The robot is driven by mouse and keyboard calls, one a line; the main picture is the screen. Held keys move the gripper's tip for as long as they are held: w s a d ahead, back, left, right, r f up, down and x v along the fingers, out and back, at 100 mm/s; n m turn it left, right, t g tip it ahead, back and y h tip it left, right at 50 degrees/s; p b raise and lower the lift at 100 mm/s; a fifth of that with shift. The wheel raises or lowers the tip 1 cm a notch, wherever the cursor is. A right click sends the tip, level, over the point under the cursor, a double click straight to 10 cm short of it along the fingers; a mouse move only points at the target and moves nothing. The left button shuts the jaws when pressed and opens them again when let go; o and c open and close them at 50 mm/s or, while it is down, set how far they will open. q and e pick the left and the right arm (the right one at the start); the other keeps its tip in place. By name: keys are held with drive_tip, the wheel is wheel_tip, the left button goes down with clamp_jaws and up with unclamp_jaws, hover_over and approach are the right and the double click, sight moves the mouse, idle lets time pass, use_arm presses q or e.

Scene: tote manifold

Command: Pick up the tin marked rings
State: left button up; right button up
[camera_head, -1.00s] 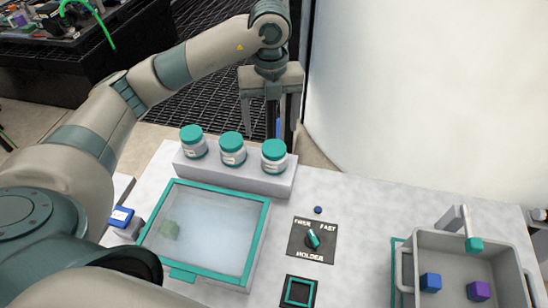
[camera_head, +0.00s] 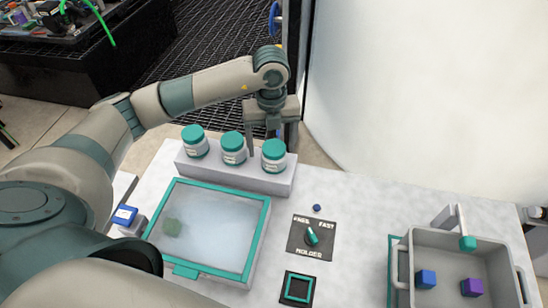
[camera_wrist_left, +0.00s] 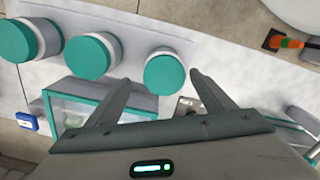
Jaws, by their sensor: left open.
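Three white tins with teal lids stand in a row on a raised grey ledge: a left tin (camera_head: 194,142), a middle tin (camera_head: 233,149) and a right tin (camera_head: 273,156). Their labels are too small to read, so I cannot tell which is marked rings. My left gripper (camera_head: 265,140) is open, pointing down just behind the right tin, its fingertips partly hidden. In the left wrist view the open fingers (camera_wrist_left: 160,88) show near the right tin's lid (camera_wrist_left: 164,72), with nothing between them in grip. My right gripper is not in view.
In front of the ledge (camera_head: 240,179) is a teal-framed clear-lidded box (camera_head: 215,225). A dial panel (camera_head: 311,238) and a black square pad (camera_head: 297,289) lie right of it. A grey tote (camera_head: 450,295) holds blue and purple cubes. A white curved wall rises behind.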

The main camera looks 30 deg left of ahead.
use_arm(q)
drive_tip(key=shift+w+f+p, duration=0.15)
drive_tip(key=shift+f+p, duration=0.3)
drive_tip(key=shift+f, duration=0.1)
drive_tip(key=f, duration=0.1)
drive_tip(key=f+p, duration=0.1)
drive_tip(key=f, duration=0.1)
drive_tip(key=shift+w+d, duration=0.15)
drive_tip(key=shift+w, duration=0.1)
drive_tip(key=shift+f, duration=0.55)
drive_tip(key=c, duration=1.2)
